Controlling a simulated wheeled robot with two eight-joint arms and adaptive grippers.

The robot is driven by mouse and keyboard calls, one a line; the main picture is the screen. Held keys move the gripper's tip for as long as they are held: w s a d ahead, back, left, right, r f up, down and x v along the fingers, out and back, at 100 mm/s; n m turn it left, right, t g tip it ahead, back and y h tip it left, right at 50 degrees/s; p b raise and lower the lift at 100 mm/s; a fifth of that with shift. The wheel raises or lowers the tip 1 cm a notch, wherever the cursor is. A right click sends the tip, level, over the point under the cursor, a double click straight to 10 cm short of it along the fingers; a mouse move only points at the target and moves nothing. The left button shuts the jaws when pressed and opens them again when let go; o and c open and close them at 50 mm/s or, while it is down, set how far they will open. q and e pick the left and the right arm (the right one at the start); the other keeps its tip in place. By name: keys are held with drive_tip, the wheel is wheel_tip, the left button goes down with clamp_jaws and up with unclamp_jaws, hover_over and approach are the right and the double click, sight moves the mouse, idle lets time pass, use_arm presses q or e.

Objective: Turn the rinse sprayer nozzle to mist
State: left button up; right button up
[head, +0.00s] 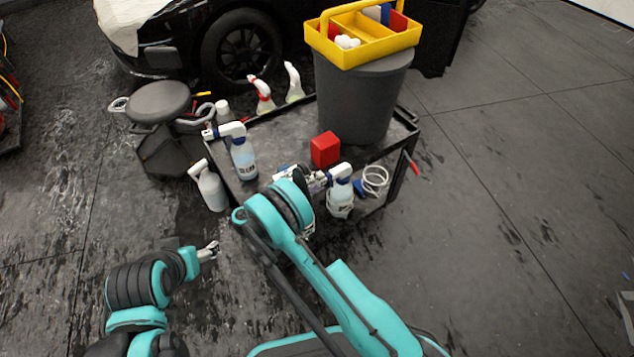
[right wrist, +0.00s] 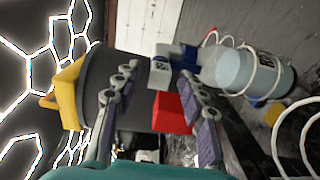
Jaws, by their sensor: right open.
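A clear spray bottle (head: 341,206) with a white and blue trigger head (head: 342,171) stands at the near right of the cart. In the right wrist view, the bottle (right wrist: 245,70) lies sideways in the picture, with its white nozzle end (right wrist: 160,68) beyond my fingertips. My right gripper (head: 318,180) is open just left of the head, its fingers on either side of the nozzle's line. I cannot tell whether they touch it. The nozzle's setting is too small to read. My left gripper (head: 210,251) is low at the left, away from the cart, its opening unclear.
A stool (head: 159,102) stands left.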

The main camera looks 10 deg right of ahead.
drive_tip(key=v, duration=1.1)
drive_tip(key=shift+a+r, duration=0.1)
drive_tip(key=shift+r, duration=0.05)
drive_tip(key=w+d+r+n+g+y, duration=0.1)
drive_tip(key=d+r+y, duration=0.6)
drive_tip(key=d+r, duration=0.6)
drive_tip(key=s+r+m+y, duration=0.1)
drive_tip(key=s+y, duration=0.2)
drive_tip(key=s, duration=0.4)
drive_tip(key=s+r+m+t+y, duration=0.1)
drive_tip(key=s+r+m+y, duration=0.1)
drive_tip(key=s, duration=0.5)
drive_tip(key=s+r+m+t+y, duration=0.1)
drive_tip(key=s+m+y, duration=0.1)
drive_tip(key=s+y, duration=0.3)
drive_tip(key=s, duration=0.3)
drive_tip(key=shift+d+r, duration=0.35)
drive_tip(key=shift+d, duration=0.05)
